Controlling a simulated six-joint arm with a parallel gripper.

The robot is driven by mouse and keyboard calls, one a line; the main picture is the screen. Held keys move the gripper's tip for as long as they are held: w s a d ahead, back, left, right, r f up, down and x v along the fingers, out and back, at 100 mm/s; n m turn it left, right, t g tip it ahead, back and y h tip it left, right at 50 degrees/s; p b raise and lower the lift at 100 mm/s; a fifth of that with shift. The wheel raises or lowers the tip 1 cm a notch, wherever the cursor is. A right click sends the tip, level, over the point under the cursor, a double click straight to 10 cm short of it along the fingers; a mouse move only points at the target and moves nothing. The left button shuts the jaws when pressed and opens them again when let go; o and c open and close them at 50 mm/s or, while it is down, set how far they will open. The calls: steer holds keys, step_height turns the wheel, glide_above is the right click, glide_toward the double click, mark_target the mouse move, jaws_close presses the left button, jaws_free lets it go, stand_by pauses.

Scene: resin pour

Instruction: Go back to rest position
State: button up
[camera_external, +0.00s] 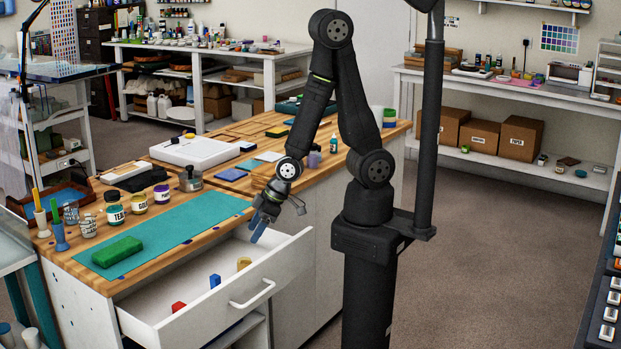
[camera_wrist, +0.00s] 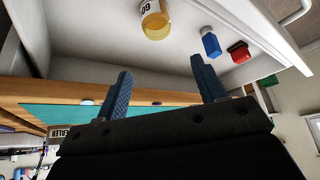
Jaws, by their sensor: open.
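My gripper (camera_external: 258,226) is open and empty above the far end of the open white drawer (camera_external: 190,322). In the wrist view its two blue fingers (camera_wrist: 160,88) stand wide apart with nothing between them. Inside the drawer lie a red object (camera_external: 178,306), a blue object (camera_external: 215,281) and a yellow object (camera_external: 244,263). The wrist view shows the yellow one as a labelled jar (camera_wrist: 155,24), beside the blue object (camera_wrist: 210,43) and the red object (camera_wrist: 238,52). My arm is bent, with its elbow high above the bench.
A teal mat (camera_external: 185,225) with a green block (camera_external: 117,252) lies on the wooden bench beside the drawer. Several labelled jars and cups stand behind the mat, including a teal jar (camera_external: 115,214). A white tray (camera_external: 195,152) sits farther back. The drawer front (camera_external: 262,275) juts out near my base.

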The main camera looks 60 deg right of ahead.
mark_target(239, 262)
steer(key=shift+f, duration=0.1)
steer(key=shift+x, duration=3.65)
steer(key=shift+f, duration=0.6)
steer(key=shift+r, duration=0.15)
